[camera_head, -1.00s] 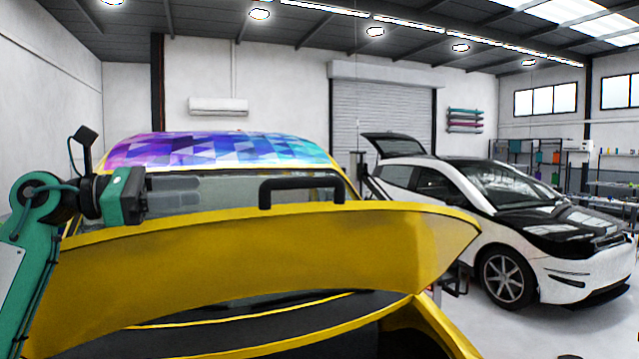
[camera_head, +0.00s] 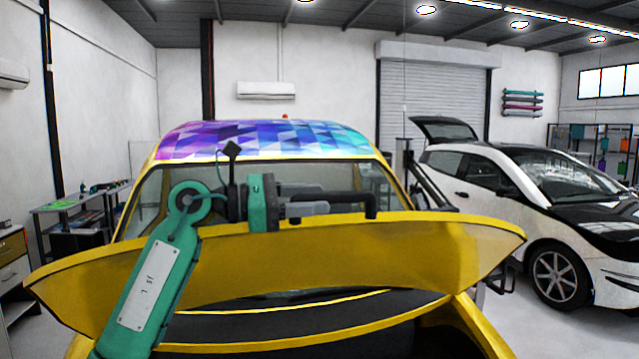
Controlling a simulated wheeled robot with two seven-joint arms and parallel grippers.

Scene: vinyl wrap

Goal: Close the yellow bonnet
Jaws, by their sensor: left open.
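The yellow bonnet (camera_head: 400,255) stands raised across the front of the yellow car, with the dark engine bay opening below it. A black handle (camera_head: 371,205) sits on its top edge, right of the middle. My left gripper (camera_head: 325,209) is at the top edge of the bonnet, with its grey fingers pointing right towards the handle. It is open, and its fingers overlap the left part of the handle in this view. I cannot tell whether they touch it. My right gripper is not in view.
The car's windscreen (camera_head: 160,195) and multicoloured patterned roof (camera_head: 262,140) are behind the bonnet. A white and black car (camera_head: 540,200) stands to the right with its tailgate up. A workbench (camera_head: 75,207) and drawer cabinet (camera_head: 12,262) stand at the left. Bare floor shows between the cars.

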